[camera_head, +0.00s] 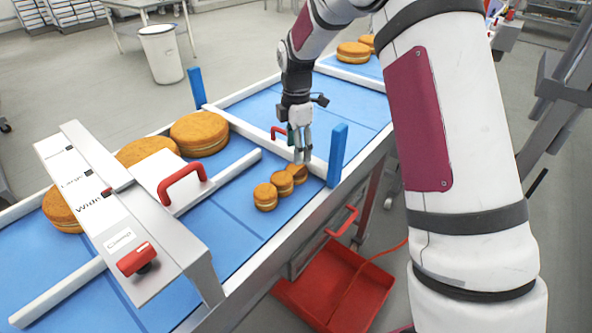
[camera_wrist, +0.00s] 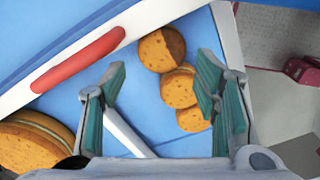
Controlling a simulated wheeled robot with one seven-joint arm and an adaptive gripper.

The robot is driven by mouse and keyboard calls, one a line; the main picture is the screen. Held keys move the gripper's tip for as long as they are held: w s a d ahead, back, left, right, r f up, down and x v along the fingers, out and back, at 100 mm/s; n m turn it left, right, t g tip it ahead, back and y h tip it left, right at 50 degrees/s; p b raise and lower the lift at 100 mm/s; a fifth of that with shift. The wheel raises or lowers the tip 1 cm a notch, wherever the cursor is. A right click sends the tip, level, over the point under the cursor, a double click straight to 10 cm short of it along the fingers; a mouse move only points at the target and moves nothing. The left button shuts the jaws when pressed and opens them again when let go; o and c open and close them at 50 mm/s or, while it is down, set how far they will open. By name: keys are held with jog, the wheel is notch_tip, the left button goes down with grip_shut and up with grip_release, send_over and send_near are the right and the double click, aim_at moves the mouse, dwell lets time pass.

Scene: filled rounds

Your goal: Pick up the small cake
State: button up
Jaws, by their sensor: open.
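Three small round filled cakes lie in a row on the blue belt. In the head view they are the near small cake (camera_head: 265,198), the middle one (camera_head: 282,184) and the far one (camera_head: 299,173). In the wrist view they show as a top cake (camera_wrist: 160,52), a middle one (camera_wrist: 177,90) and a lower one (camera_wrist: 192,120). My gripper (camera_head: 299,154) points down at the far end of the row. In the wrist view my gripper (camera_wrist: 160,80) is open, and the row lies closer to its right finger, which overlaps part of the row. No cake is gripped.
Large cakes (camera_head: 199,133) lie in the left lane, beyond a white divider rail (camera_head: 232,165). A white clamp frame with red handles (camera_head: 182,183) spans the belt. A blue post (camera_head: 337,155) stands at the right edge. A red bin (camera_head: 335,287) is below.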

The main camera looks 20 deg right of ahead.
aim_at(296, 168)
jog(key=shift+s+a+f+p, duration=0.1)
jog(key=shift+f+p, duration=0.3)
jog(key=shift+f, duration=1.55)
jog(key=shift+s+f+p, duration=0.1)
jog(key=shift+f+p, duration=0.25)
jog(key=shift+f, duration=1.6)
jog(key=shift+w, duration=0.1)
jog(key=c, duration=0.4)
